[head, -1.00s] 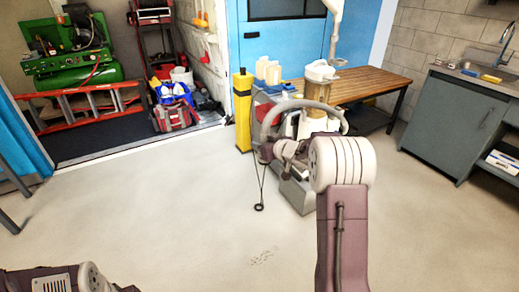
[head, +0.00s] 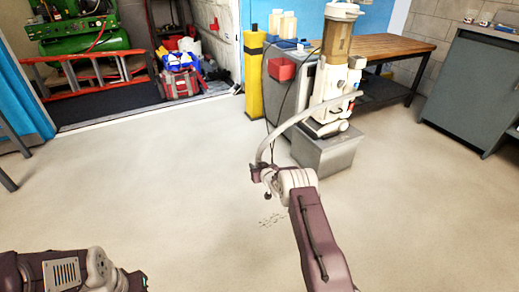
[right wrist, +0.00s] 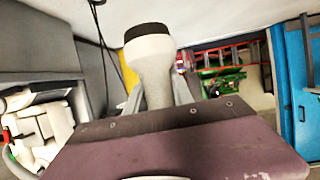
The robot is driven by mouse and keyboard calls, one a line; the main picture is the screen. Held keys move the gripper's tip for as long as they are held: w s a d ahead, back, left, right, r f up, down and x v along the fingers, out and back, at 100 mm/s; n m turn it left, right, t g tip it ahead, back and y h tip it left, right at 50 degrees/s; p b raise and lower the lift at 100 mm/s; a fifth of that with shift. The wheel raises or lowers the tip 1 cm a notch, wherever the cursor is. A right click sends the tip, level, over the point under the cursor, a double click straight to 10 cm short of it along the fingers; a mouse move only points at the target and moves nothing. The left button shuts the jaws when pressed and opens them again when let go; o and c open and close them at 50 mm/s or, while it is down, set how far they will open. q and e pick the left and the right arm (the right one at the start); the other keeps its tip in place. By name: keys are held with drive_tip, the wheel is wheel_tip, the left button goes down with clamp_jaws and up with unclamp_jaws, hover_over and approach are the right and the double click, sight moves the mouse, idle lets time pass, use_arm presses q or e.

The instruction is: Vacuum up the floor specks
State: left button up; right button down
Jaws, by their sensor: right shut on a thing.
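A patch of small grey specks (head: 272,219) lies on the pale floor, just left of my right forearm. An upright vacuum (head: 335,85) with a clear brownish canister stands on a grey box. Its pale hose (head: 300,118) arcs down to my right gripper (head: 262,174). That gripper is shut on the hose's end piece, above and slightly beyond the specks. In the right wrist view this white nozzle (right wrist: 150,75) with a dark tip sticks out from between the fingers. My left arm shows at the lower left; its fingertips are out of the picture.
The grey box (head: 328,155) stands close to the right arm. A yellow post (head: 254,75), a wooden bench (head: 395,46) and a grey cabinet (head: 470,85) line the back and right. A red ladder (head: 90,72) lies at the far left. The floor between is clear.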

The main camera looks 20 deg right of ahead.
drive_tip(key=s+a+f+b, duration=0.1)
drive_tip(key=f+b, duration=0.3)
drive_tip(key=f, duration=0.7)
drive_tip(key=s+f+h+b, duration=0.1)
drive_tip(key=s+f+b, duration=0.2)
drive_tip(key=f, duration=0.8)
drive_tip(key=shift+s+a+f+m+b, duration=0.3)
drive_tip(key=shift+a+f+m+b, duration=0.05)
drive_tip(key=shift+f+m+b, duration=0.05)
